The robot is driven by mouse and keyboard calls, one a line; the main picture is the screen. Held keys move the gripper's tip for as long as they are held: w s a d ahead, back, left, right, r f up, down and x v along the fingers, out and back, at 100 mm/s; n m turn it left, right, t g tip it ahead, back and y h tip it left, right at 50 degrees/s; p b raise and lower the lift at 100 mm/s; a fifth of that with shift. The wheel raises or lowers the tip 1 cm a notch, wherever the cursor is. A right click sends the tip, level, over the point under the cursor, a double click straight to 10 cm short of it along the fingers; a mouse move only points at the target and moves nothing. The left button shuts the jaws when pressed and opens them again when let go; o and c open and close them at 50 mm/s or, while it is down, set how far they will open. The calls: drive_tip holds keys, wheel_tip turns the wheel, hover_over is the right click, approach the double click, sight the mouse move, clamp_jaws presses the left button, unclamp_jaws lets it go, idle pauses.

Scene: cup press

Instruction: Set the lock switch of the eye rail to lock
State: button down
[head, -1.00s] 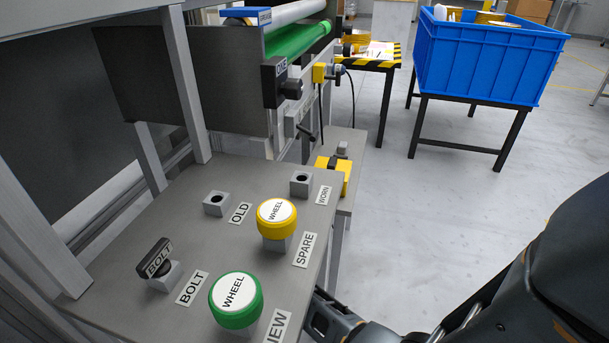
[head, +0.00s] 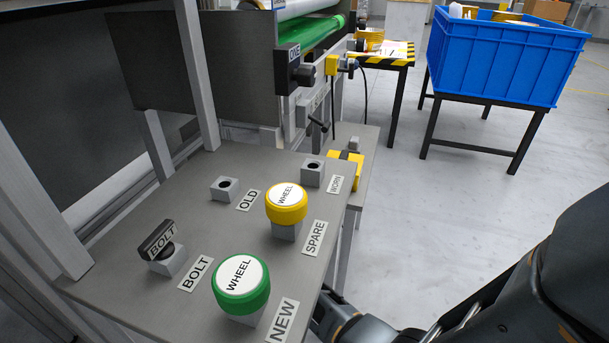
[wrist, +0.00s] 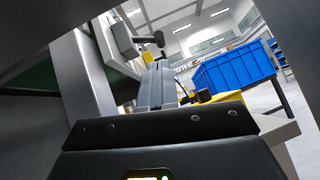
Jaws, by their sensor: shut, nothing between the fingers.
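I cannot make out a lock switch marked as such. On the machine side in the head view, a yellow sensor-like block (head: 333,65) with a cable sits on a bar, and a small black handle (head: 319,125) sticks out below it. A yellow block (head: 350,160) with a black part lies low beyond the bench. In the wrist view, my gripper (wrist: 158,68) is shut and empty, its grey fingers pointing up and forward. A dark knob on a stem (wrist: 150,40) shows beyond the fingertips, apart from them. In the head view my arm is at lower right; the fingers are hidden.
The grey bench (head: 140,225) carries a green wheel (head: 240,285), a yellow wheel (head: 286,203), a black bolt handle (head: 158,240) and empty sockets. A blue crate (head: 505,60) stands on a black stand. The floor (head: 430,210) between is clear.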

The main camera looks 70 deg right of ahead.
sight(315, 120)
drive_tip(key=x, duration=0.6)
drive_tip(key=shift+d+r, duration=0.2)
drive_tip(key=shift+r, duration=0.05)
